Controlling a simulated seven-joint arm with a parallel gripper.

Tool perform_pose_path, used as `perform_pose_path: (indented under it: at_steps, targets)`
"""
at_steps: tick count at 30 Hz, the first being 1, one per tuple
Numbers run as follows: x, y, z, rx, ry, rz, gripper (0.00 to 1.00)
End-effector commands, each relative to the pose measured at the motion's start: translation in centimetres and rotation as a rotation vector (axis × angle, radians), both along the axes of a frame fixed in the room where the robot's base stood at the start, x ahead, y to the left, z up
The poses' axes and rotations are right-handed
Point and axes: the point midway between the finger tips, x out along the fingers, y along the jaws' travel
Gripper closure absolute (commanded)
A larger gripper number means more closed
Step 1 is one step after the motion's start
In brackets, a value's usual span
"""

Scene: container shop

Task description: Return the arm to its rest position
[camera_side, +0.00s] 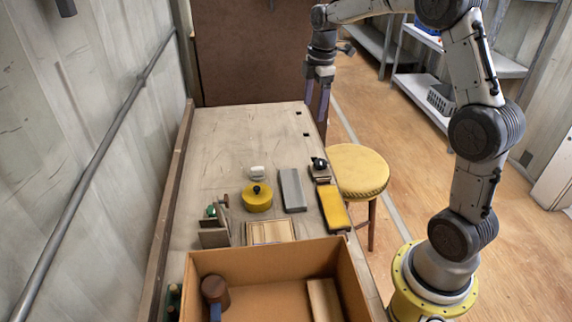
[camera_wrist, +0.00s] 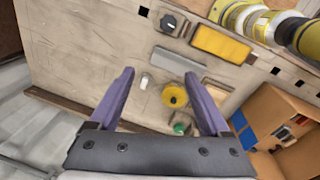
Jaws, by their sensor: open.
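My gripper (camera_side: 318,98) hangs at the far right edge of the workbench (camera_side: 235,135) in the side view, pointing down and well apart from the objects on it. In the wrist view, the two purple fingers of my gripper (camera_wrist: 165,100) are spread wide with nothing held between them. The bench top shows below and beyond them, with a round yellow lidded pot (camera_wrist: 175,95) and a small white item (camera_wrist: 146,81) seen between the fingers at a distance.
An open cardboard box (camera_side: 268,262) stands at the near end, with a brown mallet-like item inside. A grey block (camera_side: 292,190), a yellow block (camera_side: 334,207) and the yellow pot (camera_side: 257,198) lie mid-bench. A yellow stool (camera_side: 357,172) stands right of the bench. A wall rail (camera_side: 95,165) runs left.

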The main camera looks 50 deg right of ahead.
Motion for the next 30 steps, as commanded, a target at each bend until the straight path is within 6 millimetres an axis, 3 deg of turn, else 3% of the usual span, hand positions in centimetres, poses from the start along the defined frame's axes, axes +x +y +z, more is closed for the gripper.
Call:
perform_pose_path:
  at_steps: [1, 6, 13, 17, 21, 25, 30]
  targets:
    - [-0.6, 1.9, 2.4, -0.016, -0.040, 0.033, 0.19]
    - [-4.6, 7.7, 8.0, -0.032, -0.157, 0.036, 0.19]
    - [-12.6, 13.7, 11.3, 0.026, -0.301, -0.116, 0.19]
    - [-17.7, 16.1, 10.9, 0.100, -0.370, -0.263, 0.19]
    - [-22.8, 17.5, 8.5, 0.212, -0.412, -0.495, 0.19]
    - [-25.3, 17.7, 5.7, 0.287, -0.394, -0.728, 0.19]
    - [-25.7, 17.7, 4.4, 0.339, -0.366, -0.931, 0.19]
